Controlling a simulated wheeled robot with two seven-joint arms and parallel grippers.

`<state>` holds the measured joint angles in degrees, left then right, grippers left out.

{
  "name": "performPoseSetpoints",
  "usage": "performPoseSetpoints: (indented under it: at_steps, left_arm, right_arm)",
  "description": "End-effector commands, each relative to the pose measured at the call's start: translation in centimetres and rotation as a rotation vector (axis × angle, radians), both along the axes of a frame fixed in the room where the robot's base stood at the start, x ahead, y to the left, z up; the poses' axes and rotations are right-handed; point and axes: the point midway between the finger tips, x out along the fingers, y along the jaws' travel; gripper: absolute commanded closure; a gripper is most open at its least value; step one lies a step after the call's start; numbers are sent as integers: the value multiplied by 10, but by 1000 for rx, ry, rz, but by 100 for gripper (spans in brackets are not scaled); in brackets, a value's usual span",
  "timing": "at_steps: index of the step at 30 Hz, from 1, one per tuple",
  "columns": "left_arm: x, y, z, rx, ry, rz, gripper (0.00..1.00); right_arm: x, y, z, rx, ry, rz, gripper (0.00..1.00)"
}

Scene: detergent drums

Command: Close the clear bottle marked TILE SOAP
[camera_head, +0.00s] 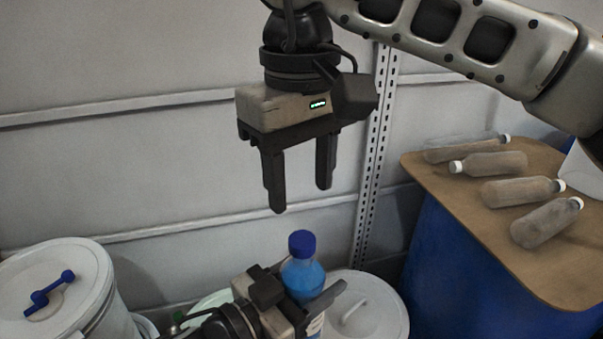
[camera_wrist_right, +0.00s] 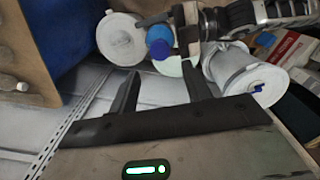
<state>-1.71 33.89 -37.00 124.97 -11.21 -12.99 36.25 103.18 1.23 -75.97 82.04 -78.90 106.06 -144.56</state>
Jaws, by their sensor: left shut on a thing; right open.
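A clear bottle of blue liquid (camera_head: 302,277) stands upright with a dark blue cap (camera_head: 301,243) on its mouth. I cannot tell how tightly the cap sits. A label shows low on the bottle, but I cannot read it. My left gripper (camera_head: 318,292) is shut on the bottle's body, hiding its lower part. My right gripper (camera_head: 300,199) is open and empty, pointing down above the cap and apart from it. In the right wrist view the cap (camera_wrist_right: 160,49) lies just beyond the open fingertips, with the bottle (camera_wrist_right: 158,34) behind it.
A white drum (camera_head: 60,285) with a blue handle on its lid stands at the left. Another white lid (camera_head: 370,315) is right of the bottle. At the right, several white-capped bottles (camera_head: 522,190) lie on a brown board (camera_head: 470,225) over a blue drum (camera_head: 450,275). A wall stands behind.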

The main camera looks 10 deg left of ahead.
Motion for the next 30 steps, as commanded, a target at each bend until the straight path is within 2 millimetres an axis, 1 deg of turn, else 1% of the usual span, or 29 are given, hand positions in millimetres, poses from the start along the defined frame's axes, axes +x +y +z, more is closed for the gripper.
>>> performPoseSetpoints:
  at_steps: [1,8,11,14,21,25,30]
  left_arm:
    - [0,0,2,-3,-5,-1,100]
    - [0,0,2,-3,-5,-1,100]
    - [0,0,2,-3,-5,-1,100]
    - [0,0,2,-3,-5,-1,100]
    - [0,0,2,-3,-5,-1,100]
    - [0,0,2,-3,-5,-1,100]
    - [0,0,2,-3,-5,-1,100]
  right_arm:
    - [0,0,0,0,0,0,51]
    - [0,0,-1,0,0,-2,51]
    - [0,0,-7,-1,1,-3,51]
    - [0,-1,-20,-2,3,-3,51]
    - [0,-1,-57,-2,3,-3,51]
    - [0,-1,-72,-1,2,-3,51]
    - [1,-1,-80,0,0,-4,51]
